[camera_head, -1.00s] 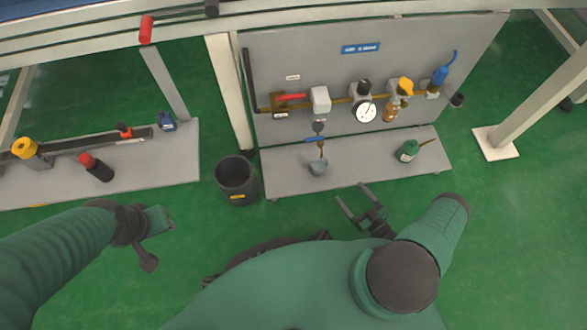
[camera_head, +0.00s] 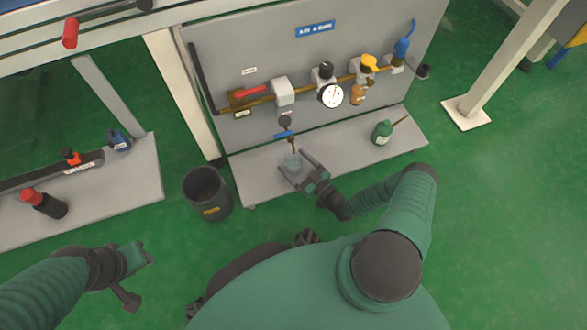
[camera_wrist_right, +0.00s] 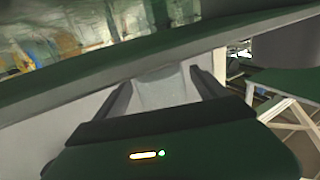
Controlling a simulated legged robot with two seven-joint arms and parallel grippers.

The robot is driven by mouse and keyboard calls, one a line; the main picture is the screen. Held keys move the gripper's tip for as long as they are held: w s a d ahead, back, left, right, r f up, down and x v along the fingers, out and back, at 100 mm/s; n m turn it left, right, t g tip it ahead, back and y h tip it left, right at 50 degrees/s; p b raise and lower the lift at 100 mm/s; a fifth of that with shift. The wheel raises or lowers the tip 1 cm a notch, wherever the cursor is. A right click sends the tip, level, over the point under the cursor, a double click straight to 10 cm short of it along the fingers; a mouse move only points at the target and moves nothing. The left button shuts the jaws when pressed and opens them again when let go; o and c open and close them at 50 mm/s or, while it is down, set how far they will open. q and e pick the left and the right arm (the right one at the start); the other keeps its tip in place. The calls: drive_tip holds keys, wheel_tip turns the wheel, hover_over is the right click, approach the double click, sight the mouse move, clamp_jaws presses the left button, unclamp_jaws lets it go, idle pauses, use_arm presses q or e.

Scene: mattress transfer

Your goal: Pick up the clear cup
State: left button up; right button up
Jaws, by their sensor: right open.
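The clear cup (camera_head: 292,160) stands on the low grey shelf (camera_head: 345,143) under the pipe panel, below a tap with a blue handle. My right gripper (camera_head: 294,165) is open at the cup, one finger on each side of it. In the right wrist view the pale, see-through cup (camera_wrist_right: 165,86) shows between the two open fingers (camera_wrist_right: 162,82). I cannot tell whether the fingers touch it. My left gripper (camera_head: 143,254) hangs over the green floor at the lower left, away from the cup; its jaw opening is unclear.
A dark bin (camera_head: 208,195) stands on the floor left of the shelf. A green bottle (camera_head: 382,132) with a thin spout stands on the shelf to the right. The panel with a pressure gauge (camera_head: 331,95) rises behind. Another low shelf (camera_head: 120,195) is at left.

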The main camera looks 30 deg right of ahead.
drive_tip(key=shift+w+a+r, duration=0.1)
drive_tip(key=shift+w+r, duration=0.05)
drive_tip(key=shift+w, duration=0.15)
drive_tip(key=c, duration=1.6)
